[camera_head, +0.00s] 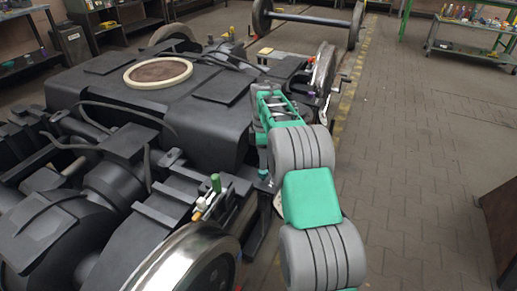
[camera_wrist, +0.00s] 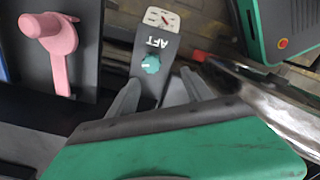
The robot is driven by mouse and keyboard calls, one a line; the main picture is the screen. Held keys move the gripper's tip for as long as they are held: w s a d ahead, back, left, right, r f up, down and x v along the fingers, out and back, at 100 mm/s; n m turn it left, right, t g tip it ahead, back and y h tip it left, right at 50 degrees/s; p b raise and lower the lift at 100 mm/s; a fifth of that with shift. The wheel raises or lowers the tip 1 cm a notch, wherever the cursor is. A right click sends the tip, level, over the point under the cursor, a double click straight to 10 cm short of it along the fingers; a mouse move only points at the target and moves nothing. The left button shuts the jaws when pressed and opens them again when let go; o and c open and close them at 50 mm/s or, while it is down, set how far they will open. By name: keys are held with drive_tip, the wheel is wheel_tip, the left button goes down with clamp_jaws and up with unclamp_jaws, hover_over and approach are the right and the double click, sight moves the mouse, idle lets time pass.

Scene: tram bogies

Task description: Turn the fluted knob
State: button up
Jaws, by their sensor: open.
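The fluted knob (camera_wrist: 151,64) is small and teal with a pale mark on its face. It sits on a grey plate (camera_wrist: 146,85) marked "AFT", below a small white dial (camera_wrist: 162,19) with a red needle or mark. My gripper (camera_wrist: 160,88) is open in the wrist view, with its two grey fingers pointing toward the plate. The knob lies just beyond the fingertips, roughly between their lines, and looks apart from them. In the head view my green and grey arm reaches over the bogie's right side. I cannot make out the knob or the fingertips there.
A pink lever (camera_wrist: 50,42) stands on a dark panel left of the knob. A green case (camera_wrist: 280,30) and a shiny curved metal rim (camera_wrist: 270,105) are at the right. The dark bogie (camera_head: 165,100) fills the head view's left; paved floor (camera_head: 420,140) is clear at right.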

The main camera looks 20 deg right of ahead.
sight(263, 173)
drive_tip(key=shift+w+d+f+n, duration=0.2)
drive_tip(key=shift+w+d+n, duration=0.1)
drive_tip(key=shift+w, duration=0.35)
drive_tip(key=shift+w+f, duration=0.15)
drive_tip(key=shift+f, duration=0.15)
drive_tip(key=f, duration=0.2)
drive_tip(key=f+b, duration=0.1)
drive_tip(key=f, duration=0.2)
drive_tip(key=f+b, duration=0.1)
drive_tip(key=f, duration=0.1)
drive_tip(key=shift+d+f, duration=0.2)
drive_tip(key=shift+d, duration=0.05)
drive_tip(key=shift+c, duration=0.2)
clamp_jaws()
